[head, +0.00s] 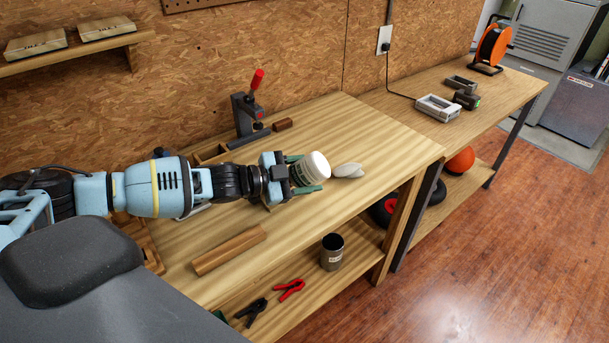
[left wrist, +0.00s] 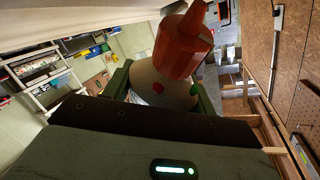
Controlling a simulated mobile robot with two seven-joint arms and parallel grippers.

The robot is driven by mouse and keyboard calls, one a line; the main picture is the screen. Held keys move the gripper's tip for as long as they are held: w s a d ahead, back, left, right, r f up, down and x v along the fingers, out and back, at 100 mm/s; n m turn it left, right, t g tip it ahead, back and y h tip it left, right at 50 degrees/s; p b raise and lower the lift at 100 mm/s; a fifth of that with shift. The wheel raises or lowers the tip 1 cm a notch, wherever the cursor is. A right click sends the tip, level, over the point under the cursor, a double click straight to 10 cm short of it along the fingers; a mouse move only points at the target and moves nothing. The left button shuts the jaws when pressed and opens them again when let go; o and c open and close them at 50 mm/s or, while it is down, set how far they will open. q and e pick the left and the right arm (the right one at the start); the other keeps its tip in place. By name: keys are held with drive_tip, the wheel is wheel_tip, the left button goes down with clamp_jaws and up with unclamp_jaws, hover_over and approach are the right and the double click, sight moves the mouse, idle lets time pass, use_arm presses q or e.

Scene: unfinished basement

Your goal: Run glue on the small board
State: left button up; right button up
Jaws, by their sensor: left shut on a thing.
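My left gripper (head: 300,178) is shut on a white glue bottle (head: 316,166) above the middle of the workbench. In the head view the bottle is tilted, its white rounded end toward the upper right; its nozzle is hidden there. The left wrist view shows the bottle (left wrist: 150,80) between the green fingers of the left gripper (left wrist: 160,92), with an orange-red nozzle (left wrist: 182,42). A small wooden board (head: 229,250) lies flat near the bench's front edge, left of and nearer than the gripper, apart from the bottle. My right gripper is not in view.
The workbench (head: 390,142) is clear at its right. A pale rounded thing (head: 348,171) lies just right of the bottle. A red-handled clamp (head: 248,108) and a small wood block (head: 282,124) are behind. A dark can (head: 332,252) and spring clamps (head: 290,290) sit on the lower shelf.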

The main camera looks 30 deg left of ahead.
use_arm(q)
drive_tip(key=shift+w+d, duration=0.25)
drive_tip(key=shift+w, duration=0.25)
drive_tip(key=shift+w+d, duration=0.2)
drive_tip(key=shift+w, duration=0.25)
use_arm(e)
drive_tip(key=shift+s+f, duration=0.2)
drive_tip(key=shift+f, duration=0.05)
use_arm(q)
drive_tip(key=shift+w+d, duration=0.15)
drive_tip(key=shift+w, duration=0.2)
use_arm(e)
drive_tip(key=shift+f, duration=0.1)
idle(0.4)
use_arm(q)
wheel_tip(320, 180, up, 13)
drive_tip(key=p, duration=0.5)
drive_tip(key=shift+p, duration=0.3)
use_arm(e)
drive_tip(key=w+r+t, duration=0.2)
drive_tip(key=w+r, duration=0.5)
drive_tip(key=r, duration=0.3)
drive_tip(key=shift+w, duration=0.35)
use_arm(q)
drive_tip(key=shift+w+r, duration=0.1)
